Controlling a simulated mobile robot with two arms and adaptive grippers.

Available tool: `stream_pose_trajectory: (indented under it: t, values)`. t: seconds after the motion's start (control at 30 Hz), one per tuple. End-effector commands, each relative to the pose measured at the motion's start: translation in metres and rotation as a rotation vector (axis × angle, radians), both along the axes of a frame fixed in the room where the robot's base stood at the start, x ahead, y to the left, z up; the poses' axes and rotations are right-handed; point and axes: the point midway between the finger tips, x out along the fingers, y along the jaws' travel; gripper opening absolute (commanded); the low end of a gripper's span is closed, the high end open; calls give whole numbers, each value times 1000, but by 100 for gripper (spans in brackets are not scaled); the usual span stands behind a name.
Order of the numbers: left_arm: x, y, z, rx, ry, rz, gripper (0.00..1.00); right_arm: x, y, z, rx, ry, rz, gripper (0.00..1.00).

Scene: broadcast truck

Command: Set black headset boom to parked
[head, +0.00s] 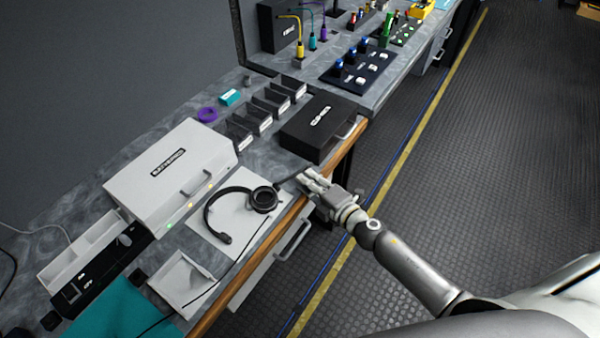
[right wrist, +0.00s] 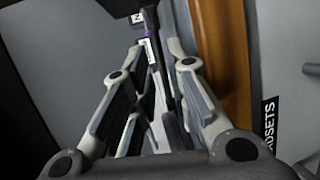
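The black headset (head: 264,199) lies on a white mat (head: 240,238) near the bench's front edge. Its headband curves left and down to a second dark end. A thin dark piece reaches from the right ear cup towards my right gripper; I cannot tell for sure that it is the boom. My right gripper (head: 308,181) is over the bench's wooden edge, just right of the headset. In the right wrist view its fingers (right wrist: 157,50) stand apart, with dark, unclear shapes between them. I cannot tell whether they touch the headset. My left gripper is not in view.
A white case (head: 172,176) stands left of the headset and a black box (head: 318,127) behind it. Card dividers (head: 262,115) stand between them. A white tray (head: 183,282) is in front. A drawer (head: 270,264) is below the bench edge. The right floor is clear.

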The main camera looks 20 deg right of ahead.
Motion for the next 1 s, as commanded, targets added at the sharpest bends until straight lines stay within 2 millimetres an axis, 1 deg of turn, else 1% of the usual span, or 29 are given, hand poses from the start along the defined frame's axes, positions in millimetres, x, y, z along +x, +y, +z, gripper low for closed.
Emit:
stream_pose_trajectory:
  t: [0.03, 0.1, 0.3, 0.67, 0.8, 1.0]
  values:
    - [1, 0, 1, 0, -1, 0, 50, 8, 3, -1, 2, 0, 0, 16]
    - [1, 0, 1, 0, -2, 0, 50, 17, 7, -3, 3, 0, -1, 16]
    - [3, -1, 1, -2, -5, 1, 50, 33, 12, -7, 3, 1, 0, 16]
    - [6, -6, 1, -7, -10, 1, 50, 36, 14, -8, 2, 2, 1, 16]
    - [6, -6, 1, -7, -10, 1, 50, 36, 14, -8, 2, 2, 1, 0]
    - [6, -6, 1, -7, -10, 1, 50, 36, 14, -8, 2, 2, 1, 0]
